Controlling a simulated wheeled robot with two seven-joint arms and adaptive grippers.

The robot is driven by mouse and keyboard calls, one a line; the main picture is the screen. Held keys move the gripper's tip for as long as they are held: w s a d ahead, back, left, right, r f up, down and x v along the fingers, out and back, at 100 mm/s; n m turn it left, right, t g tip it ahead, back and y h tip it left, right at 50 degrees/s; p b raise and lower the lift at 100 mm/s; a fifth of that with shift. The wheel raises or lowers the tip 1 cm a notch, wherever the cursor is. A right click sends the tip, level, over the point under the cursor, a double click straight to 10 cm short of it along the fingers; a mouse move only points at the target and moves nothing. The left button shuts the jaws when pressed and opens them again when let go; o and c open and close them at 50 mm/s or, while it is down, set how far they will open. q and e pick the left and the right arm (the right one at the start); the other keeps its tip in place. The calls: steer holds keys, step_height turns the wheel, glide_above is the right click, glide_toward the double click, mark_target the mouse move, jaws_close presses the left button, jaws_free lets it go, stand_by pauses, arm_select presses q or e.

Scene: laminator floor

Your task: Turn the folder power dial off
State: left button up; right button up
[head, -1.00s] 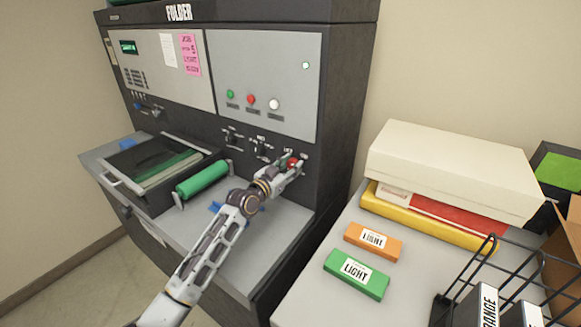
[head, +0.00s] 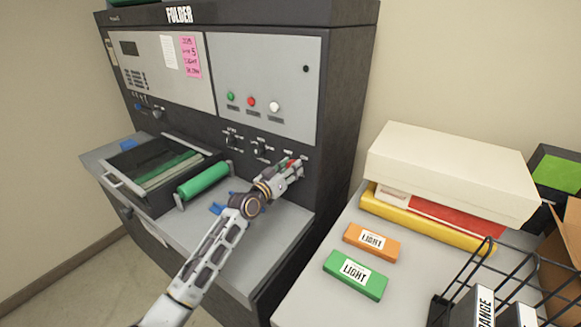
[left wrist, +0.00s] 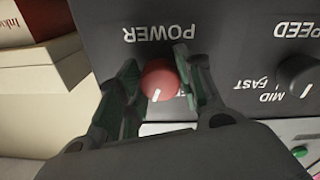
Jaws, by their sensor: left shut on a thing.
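The folder machine (head: 262,75) stands against the wall, its small screen dark and the round lamp at its upper right unlit. Its red power dial (left wrist: 160,80) sits under the POWER label, which reads upside down in the left wrist view. A white mark shows on the dial's face. My left gripper (left wrist: 155,72) is shut on the dial, one finger on each side. In the head view the left gripper (head: 291,167) hides most of the dial. My right gripper is not in view.
A black speed dial (left wrist: 298,75) is beside the power dial. A green roller (head: 203,181) and a tray are to the left. On the right table, orange (head: 371,242) and green (head: 355,274) LIGHT boxes, a white box (head: 455,170) and a wire rack stand close by.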

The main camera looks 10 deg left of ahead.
arm_select(q)
steer(key=n+p, duration=0.4)
steer(key=n, duration=0.9)
steer(key=shift+n+y, duration=0.3)
steer(key=shift+n, duration=0.1)
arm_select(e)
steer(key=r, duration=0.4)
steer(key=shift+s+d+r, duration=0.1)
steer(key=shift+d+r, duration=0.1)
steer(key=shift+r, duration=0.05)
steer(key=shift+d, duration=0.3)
arm_select(q)
steer(key=o, duration=1)
steer(key=shift+s, duration=0.1)
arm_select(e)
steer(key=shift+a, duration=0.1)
